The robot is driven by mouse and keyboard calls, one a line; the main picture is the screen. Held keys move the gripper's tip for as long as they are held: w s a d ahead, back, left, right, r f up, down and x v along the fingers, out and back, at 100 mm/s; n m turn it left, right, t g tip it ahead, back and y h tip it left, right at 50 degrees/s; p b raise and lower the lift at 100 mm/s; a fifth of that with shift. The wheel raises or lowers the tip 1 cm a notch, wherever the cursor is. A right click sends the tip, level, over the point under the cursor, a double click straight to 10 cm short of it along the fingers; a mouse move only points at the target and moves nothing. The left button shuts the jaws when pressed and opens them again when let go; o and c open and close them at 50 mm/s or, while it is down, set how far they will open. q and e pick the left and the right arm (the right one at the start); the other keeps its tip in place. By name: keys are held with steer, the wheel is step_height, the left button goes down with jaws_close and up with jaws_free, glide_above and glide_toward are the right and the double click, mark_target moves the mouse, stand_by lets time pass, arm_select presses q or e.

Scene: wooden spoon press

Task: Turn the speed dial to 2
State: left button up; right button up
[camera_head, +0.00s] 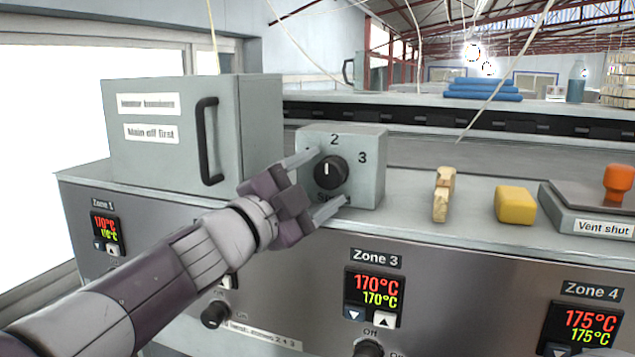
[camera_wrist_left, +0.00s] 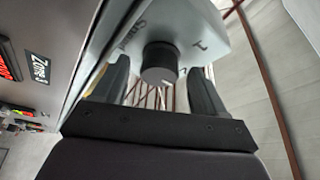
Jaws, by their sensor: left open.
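The speed dial (camera_head: 328,174) is a black round knob on the front of a small grey box (camera_head: 370,178). The numbers 2 and 3 show above and to the right of it. Its white mark points roughly upward, near the 2; I cannot tell if it lines up exactly. My left gripper (camera_head: 332,177) is open, one finger at the dial's upper left and one below it. In the left wrist view the dial (camera_wrist_left: 160,63) sits between the two spread fingers (camera_wrist_left: 158,75), with gaps on both sides; the number 1 shows beside it. My right gripper is out of view.
A grey cabinet (camera_head: 150,160) with a black handle stands left of the box. To the right are a wooden piece (camera_head: 441,195), a yellow block (camera_head: 515,205) and a vent plate (camera_head: 585,215) with an orange knob. Zone displays (camera_head: 374,293) line the panel below.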

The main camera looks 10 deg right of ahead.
arm_select(q)
steer(key=b+v, duration=0.5)
steer(key=v, duration=0.7)
steer(key=shift+s, duration=0.15)
steer(key=shift+a+f, duration=0.1)
